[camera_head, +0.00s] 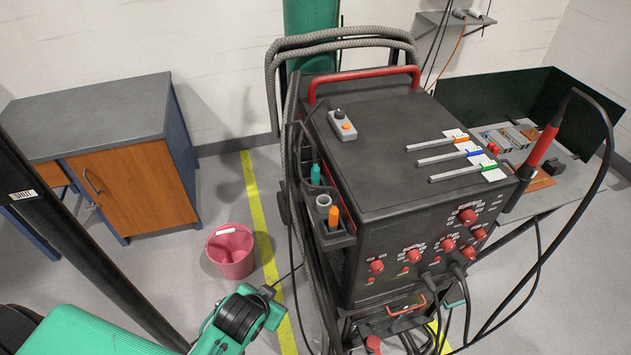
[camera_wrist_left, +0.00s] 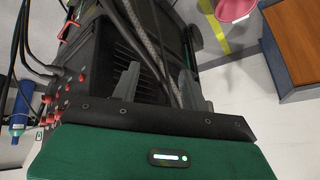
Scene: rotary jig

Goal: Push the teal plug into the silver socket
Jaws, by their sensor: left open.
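The teal plug (camera_head: 316,174) stands upright in the back of a dark holder on the left side of the welding machine. The silver socket (camera_head: 323,201), a grey metal ring with an open top, is in front of it in the same holder; the two are apart. My left arm comes in at the bottom of the head view, below and left of the holder. In the left wrist view my left gripper (camera_wrist_left: 160,76) has its two grey fingers spread with nothing held between them, facing the machine's side and cables. I cannot make out plug or socket there. My right gripper is out of view.
An orange plug (camera_head: 333,217) stands close beside the socket. Thick grey hoses and black cables (camera_head: 297,190) hang near the holder. A grey control box (camera_head: 342,124) lies on the machine top (camera_head: 400,130). A pink bucket (camera_head: 230,252) stands on the floor at left.

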